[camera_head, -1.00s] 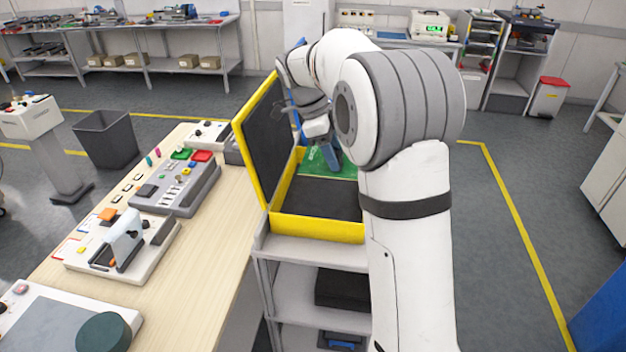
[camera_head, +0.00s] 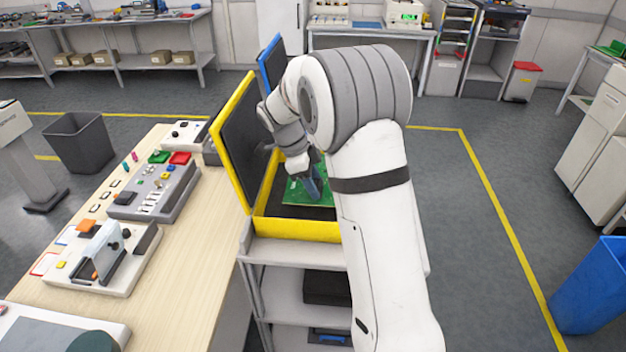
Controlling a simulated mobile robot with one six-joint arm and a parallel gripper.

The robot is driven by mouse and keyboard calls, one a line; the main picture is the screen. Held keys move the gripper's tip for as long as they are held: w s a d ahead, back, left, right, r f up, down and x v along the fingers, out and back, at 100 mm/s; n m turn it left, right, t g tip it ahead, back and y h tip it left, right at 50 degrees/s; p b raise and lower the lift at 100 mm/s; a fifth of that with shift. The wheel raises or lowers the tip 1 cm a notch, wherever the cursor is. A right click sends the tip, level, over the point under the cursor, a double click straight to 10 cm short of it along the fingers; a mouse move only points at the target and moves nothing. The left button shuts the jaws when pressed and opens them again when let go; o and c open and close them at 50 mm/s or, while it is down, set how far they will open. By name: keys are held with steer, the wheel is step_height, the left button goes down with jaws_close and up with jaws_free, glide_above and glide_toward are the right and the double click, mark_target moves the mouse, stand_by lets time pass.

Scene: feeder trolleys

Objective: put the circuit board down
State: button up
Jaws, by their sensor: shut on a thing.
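The green circuit board (camera_head: 293,196) is inside the yellow open case (camera_head: 290,227), above its dark foam floor. My gripper (camera_head: 314,190) points down over the case and is shut on the board near its middle. The board looks roughly level. I cannot tell whether it touches the foam. My arm hides the case's right side. The case's lid stands open on the left, with dark foam (camera_head: 240,135) inside it.
The case sits on a grey shelf trolley (camera_head: 285,252) beside a wooden workbench (camera_head: 190,265) holding control panels. A blue lid (camera_head: 272,65) stands behind the case. A blue bin (camera_head: 592,290) stands at the right.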

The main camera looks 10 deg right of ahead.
steer(key=shift+f+b, duration=0.35)
steer(key=shift+b, duration=0.15)
steer(key=o, duration=1.2)
steer(key=shift+r, duration=0.1)
steer(key=shift+o, duration=0.2)
